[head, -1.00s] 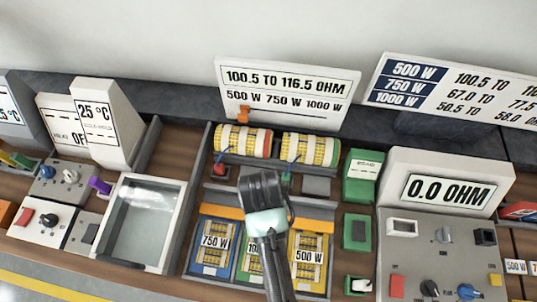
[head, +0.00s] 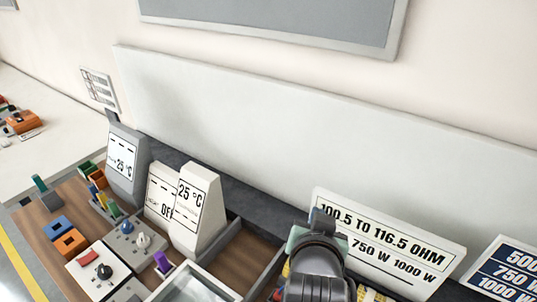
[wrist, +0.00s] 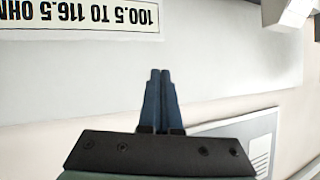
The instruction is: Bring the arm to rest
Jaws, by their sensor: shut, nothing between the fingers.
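My gripper shows in the wrist view (wrist: 160,75) with its two dark fingers together and nothing between them. It points at the pale wall area, clear of any object. In the head view my arm rises at the lower right, in front of the sign reading 100.5 TO 116.5 OHM (head: 400,238); the arm covers part of that sign. The fingertips cannot be made out clearly in the head view. The same sign appears upside down at the upper left of the wrist view (wrist: 80,18).
A white-rimmed basin (head: 160,293) is at the bottom. A blue sign (head: 500,275) is at right. The backboard (head: 300,130) above is bare.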

